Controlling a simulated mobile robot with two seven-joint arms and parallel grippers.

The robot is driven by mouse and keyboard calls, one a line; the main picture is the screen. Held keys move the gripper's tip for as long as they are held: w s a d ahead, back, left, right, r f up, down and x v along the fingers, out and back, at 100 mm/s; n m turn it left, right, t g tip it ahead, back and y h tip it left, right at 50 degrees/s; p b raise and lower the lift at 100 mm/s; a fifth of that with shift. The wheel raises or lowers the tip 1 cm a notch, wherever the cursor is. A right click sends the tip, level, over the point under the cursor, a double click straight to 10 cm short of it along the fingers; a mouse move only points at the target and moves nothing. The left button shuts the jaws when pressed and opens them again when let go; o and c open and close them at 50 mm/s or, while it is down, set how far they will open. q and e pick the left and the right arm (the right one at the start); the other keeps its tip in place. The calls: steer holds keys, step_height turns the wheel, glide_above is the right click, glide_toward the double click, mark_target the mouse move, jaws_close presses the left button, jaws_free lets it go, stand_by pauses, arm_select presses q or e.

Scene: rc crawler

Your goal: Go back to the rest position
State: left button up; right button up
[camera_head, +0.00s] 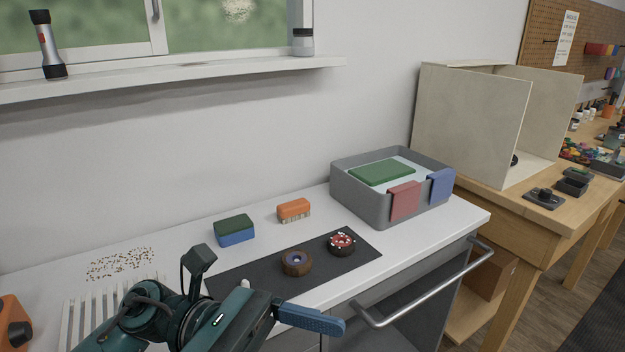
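My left arm comes in from the lower left, and its gripper (310,319) is over the front edge of the white counter (455,222). One blue finger shows, pointing right; the other finger cannot be made out, so its opening is unclear. Nothing is seen held at the finger. It is in front of the dark mat (345,265), apart from the two wheels on it: a brown one (297,263) and one with a red and white hub (341,243). My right gripper is not in view.
A green and blue sponge (234,230) and an orange brush (294,209) lie behind the mat. A grey basin (372,204) has red (404,200) and blue (441,186) cloths over its rim. A metal rail (425,290) runs along the counter front. A white slatted rack (80,318) lies left.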

arm_select(q)
steer(key=w+a+f+n+t+h, duration=0.15)
steer(key=w+n+t, duration=0.25)
steer(key=n+t, duration=0.7)
steer(key=w+a+n+t+h, duration=0.15)
steer(key=w+n+t, duration=0.25)
steer(key=n+t, duration=0.75)
steer(key=w+a+f+n+t+y, duration=0.3)
steer(key=f+n+y, duration=0.7)
steer(key=n, duration=1)
steer(key=s+a+f+n+g+y+p, duration=0.3)
steer(key=s+f+n+g, duration=0.1)
steer(key=s+f+n, duration=0.1)
steer(key=s+a+f+n+g+y+p, duration=0.4)
steer(key=s+f+n, duration=0.1)
steer(key=f, duration=0.5)
steer(key=shift+s+n, duration=0.15)
steer(key=shift+n, duration=0.7)
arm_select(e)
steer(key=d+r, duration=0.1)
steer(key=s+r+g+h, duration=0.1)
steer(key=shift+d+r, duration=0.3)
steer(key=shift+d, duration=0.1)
arm_select(q)
steer(key=shift+f+g, duration=0.15)
steer(key=shift+g, duration=0.1)
